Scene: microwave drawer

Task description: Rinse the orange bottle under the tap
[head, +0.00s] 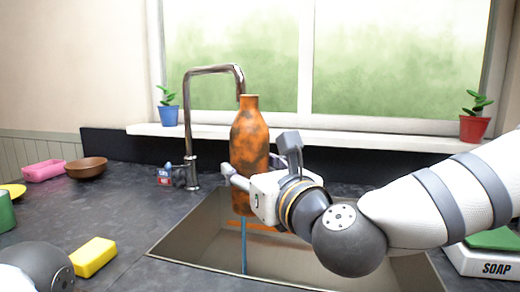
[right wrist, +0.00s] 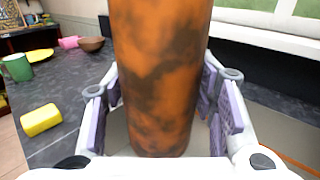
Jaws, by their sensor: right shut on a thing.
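The orange bottle (head: 250,135) has dark brown patches and stands upright above the sink (head: 190,245). My right gripper (head: 240,180) is shut on its lower part. In the right wrist view the bottle (right wrist: 160,80) fills the gap between the fingers; its top is cut off. The chrome tap (head: 189,120) arches over from the left, its spout ending at the bottle's neck. A thin blue stream (head: 243,250) shows below the bottle, down into the sink. Its upper part is hidden.
A yellow sponge (head: 94,257) lies left of the sink. A pink tray (head: 43,171) and brown bowl (head: 86,168) stand farther left. Potted plants (head: 168,114) (head: 474,127) stand on the window sill. The counter beside the tap is mostly clear.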

